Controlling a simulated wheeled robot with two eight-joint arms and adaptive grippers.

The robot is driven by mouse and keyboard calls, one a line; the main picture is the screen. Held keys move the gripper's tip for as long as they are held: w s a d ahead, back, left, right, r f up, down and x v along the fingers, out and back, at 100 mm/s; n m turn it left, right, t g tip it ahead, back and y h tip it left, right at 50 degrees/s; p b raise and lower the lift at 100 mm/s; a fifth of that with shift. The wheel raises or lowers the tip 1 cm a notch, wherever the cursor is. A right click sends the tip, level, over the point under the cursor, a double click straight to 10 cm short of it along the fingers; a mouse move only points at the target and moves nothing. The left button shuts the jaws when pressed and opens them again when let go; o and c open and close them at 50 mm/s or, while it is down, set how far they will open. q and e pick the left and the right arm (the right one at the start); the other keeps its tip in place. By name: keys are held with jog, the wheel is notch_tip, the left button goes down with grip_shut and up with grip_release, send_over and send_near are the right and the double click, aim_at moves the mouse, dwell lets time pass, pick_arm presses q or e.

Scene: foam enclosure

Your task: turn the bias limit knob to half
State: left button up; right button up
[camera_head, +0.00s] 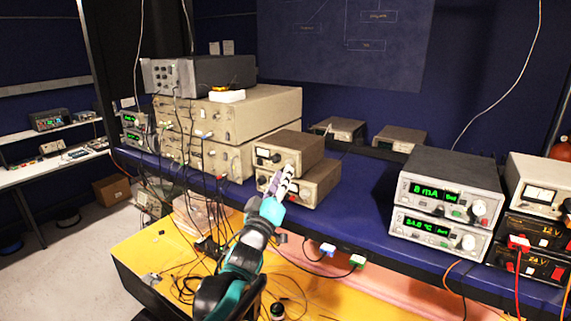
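My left gripper (281,186) reaches up to the front of two stacked small beige instruments. Its two pale fingers lie close together, and whether they are open or shut on anything cannot be made out. The upper small instrument (297,146) has a meter and dark knobs on its front. The lower small instrument (318,183) is partly hidden behind the fingers. No knob can be read as the bias limit knob; the labels are too small, and the fingers cover part of the panels. My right gripper is not in view.
Large beige instruments (273,105) stand at the left of the blue bench (362,193), with a grey unit on top. Two stacked supplies with green displays (436,190) stand at the right. Loose cables hang below the front edge. Bare bench lies between the small instruments and the supplies.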

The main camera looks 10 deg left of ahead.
aim_at(289, 162)
pick_arm(q)
jog(key=x, duration=0.3)
jog(key=shift+w+r+p, duration=0.1)
jog(key=shift+w+p, duration=0.15)
jog(key=shift+p, duration=0.1)
grip_shut()
